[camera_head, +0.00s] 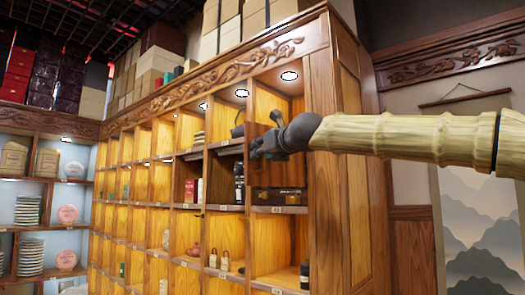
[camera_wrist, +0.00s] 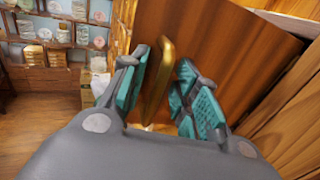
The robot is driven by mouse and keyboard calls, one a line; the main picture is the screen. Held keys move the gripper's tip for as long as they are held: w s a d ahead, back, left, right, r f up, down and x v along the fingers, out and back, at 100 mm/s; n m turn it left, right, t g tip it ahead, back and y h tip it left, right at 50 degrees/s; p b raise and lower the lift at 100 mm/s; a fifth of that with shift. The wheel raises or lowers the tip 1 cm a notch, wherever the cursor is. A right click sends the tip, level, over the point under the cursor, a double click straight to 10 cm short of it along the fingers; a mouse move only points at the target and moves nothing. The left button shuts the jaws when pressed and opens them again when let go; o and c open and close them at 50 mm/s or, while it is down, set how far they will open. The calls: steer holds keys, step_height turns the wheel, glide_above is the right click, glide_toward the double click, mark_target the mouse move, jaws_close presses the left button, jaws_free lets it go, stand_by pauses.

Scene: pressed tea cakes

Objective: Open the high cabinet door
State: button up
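The cabinet door is a reddish-brown wooden panel (camera_head: 278,174) in the upper right part of the shelf wall. In the wrist view the door (camera_wrist: 225,50) fills the upper right. A brass bar handle (camera_wrist: 157,85) stands on it. My gripper (camera_head: 262,150) is at the door front, partly covering it in the head view. In the wrist view my gripper (camera_wrist: 160,92) has its two teal-padded fingers apart, on either side of the handle, with space on the right side. I cannot tell whether the door stands ajar.
The lit wooden shelf wall (camera_head: 165,98) holds jars, boxes and small pots. Cardboard boxes (camera_head: 155,62) stand on top. Another display shelf (camera_head: 45,180) stands at the left. In the wrist view, wooden floor (camera_wrist: 45,125) shows at the lower left.

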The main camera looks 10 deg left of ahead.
steer(key=v, duration=1.2)
steer(key=shift+f, duration=0.2)
stand_by(0.4)
